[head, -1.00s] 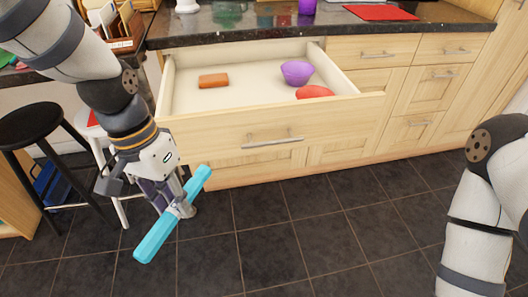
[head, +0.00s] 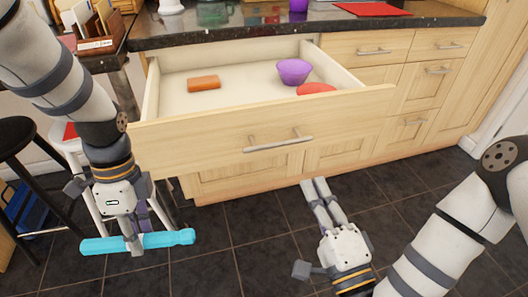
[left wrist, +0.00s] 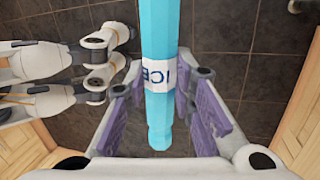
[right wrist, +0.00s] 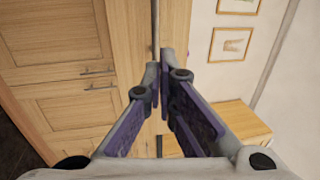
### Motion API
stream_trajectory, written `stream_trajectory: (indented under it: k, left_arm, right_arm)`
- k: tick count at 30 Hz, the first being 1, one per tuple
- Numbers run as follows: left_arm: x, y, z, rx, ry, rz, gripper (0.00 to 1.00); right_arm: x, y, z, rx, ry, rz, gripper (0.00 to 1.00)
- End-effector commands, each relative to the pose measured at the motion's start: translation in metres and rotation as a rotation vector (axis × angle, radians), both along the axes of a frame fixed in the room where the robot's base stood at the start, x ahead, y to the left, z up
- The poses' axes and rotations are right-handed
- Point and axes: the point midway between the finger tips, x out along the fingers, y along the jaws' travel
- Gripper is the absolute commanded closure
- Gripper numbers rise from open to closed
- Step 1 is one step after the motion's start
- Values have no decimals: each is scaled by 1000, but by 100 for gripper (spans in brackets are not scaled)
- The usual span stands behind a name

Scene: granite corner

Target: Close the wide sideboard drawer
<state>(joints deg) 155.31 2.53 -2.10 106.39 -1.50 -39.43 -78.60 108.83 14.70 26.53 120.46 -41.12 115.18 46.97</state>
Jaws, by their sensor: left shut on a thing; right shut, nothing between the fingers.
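The wide sideboard drawer (head: 215,148) is pulled open under the dark counter in the head view, with a metal bar handle (head: 277,142) on its front. Inside lie an orange block (head: 204,83), a purple bowl (head: 293,71) and a red item (head: 316,89). My left gripper (head: 135,242) is shut on a cyan bar (head: 170,239), held below and left of the drawer front; its label shows in the left wrist view (left wrist: 165,76). My right gripper (head: 314,186) is shut and empty, below the handle in the picture; it also shows in the right wrist view (right wrist: 163,75).
The granite counter (head: 230,36) carries a red mat (head: 372,9) and other items. A black stool (head: 14,135) stands at the left. Smaller closed drawers (head: 367,49) are to the right. The dark tiled floor (head: 240,262) in front is clear.

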Motion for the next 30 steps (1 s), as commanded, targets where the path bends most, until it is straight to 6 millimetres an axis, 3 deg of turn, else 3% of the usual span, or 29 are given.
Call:
stream_trajectory:
  k: [6,12,30]
  left_arm:
    - [0,0,2,0,-3,1,100]
    - [1,0,4,0,-5,2,100]
    - [0,0,1,0,0,2,100]
  right_arm:
    - [44,14,10,-1,-3,0,100]
    - [74,24,15,-2,0,1,100]
    - [87,28,15,-2,4,0,100]
